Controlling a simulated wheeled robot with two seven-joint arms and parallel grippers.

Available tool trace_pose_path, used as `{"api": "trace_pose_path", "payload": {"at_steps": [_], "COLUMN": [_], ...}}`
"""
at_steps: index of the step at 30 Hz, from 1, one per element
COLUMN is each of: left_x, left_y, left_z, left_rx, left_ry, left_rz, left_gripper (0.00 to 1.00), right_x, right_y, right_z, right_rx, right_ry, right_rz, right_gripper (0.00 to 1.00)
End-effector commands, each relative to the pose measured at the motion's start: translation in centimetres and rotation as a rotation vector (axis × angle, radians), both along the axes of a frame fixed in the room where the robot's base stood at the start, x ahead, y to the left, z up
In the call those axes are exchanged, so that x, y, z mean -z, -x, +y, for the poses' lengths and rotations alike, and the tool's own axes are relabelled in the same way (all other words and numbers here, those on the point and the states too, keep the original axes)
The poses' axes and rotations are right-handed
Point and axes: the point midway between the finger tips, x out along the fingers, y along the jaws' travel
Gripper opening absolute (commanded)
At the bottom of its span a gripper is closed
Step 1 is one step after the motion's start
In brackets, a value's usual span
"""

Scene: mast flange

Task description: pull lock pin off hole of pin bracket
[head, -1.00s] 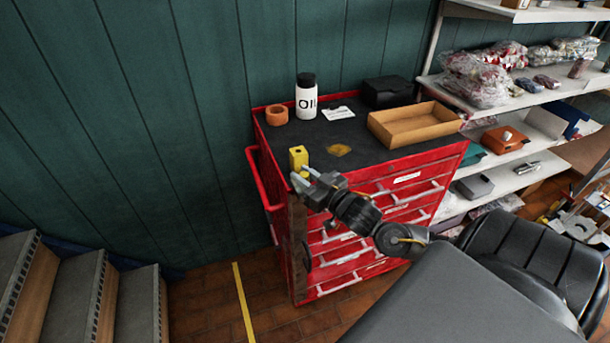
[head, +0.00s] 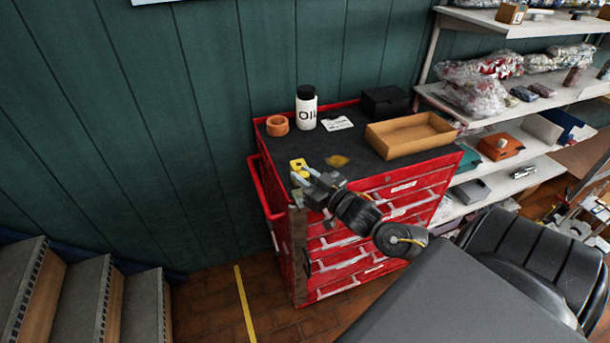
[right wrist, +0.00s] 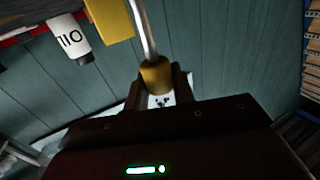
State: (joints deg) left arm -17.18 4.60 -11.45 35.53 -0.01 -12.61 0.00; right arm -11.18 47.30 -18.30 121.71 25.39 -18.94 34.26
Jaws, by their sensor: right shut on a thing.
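The yellow pin bracket (head: 298,164) stands at the near left corner of the red cabinet's top, and my right gripper partly covers it in the head view. It also shows at the top of the right wrist view (right wrist: 110,18). My right gripper (head: 304,178) is beside the bracket, shut on the lock pin. In the right wrist view the pin has a brass-coloured end (right wrist: 156,76) between the fingers and a bent silver rod (right wrist: 145,28). The rod runs up out of the frame beside the bracket, so I cannot tell whether it sits in the hole. My left gripper is not in view.
The red drawer cabinet (head: 365,225) has a dark top. On it are an oil bottle (head: 306,108), an orange ring (head: 277,125), a white card (head: 337,124), a black box (head: 386,102) and an open cardboard tray (head: 412,135). Shelves stand at right, stairs at left.

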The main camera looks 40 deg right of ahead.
Motion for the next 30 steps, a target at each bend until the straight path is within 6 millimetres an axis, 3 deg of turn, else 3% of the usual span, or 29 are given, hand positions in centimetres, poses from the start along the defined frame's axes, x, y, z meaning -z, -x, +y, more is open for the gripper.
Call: {"api": "trace_pose_path", "payload": {"at_steps": [12,23,26,30], "left_x": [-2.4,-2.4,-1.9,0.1], "left_y": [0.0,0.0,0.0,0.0], "left_z": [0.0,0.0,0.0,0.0], "left_rx": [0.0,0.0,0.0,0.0], "left_ry": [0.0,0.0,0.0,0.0], "left_rz": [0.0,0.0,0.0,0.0], "left_gripper": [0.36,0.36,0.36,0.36], "right_x": [-2.3,-2.3,-1.7,0.2], "right_y": [0.0,0.0,0.1,0.6], "right_z": [0.0,0.0,0.8,3.7], "right_rx": [0.0,0.001,0.004,0.021], "right_ry": [0.0,-0.001,-0.006,-0.014], "right_rz": [0.0,-0.001,-0.003,-0.005], "right_gripper": [0.01,0.01,0.01,0.01]}}
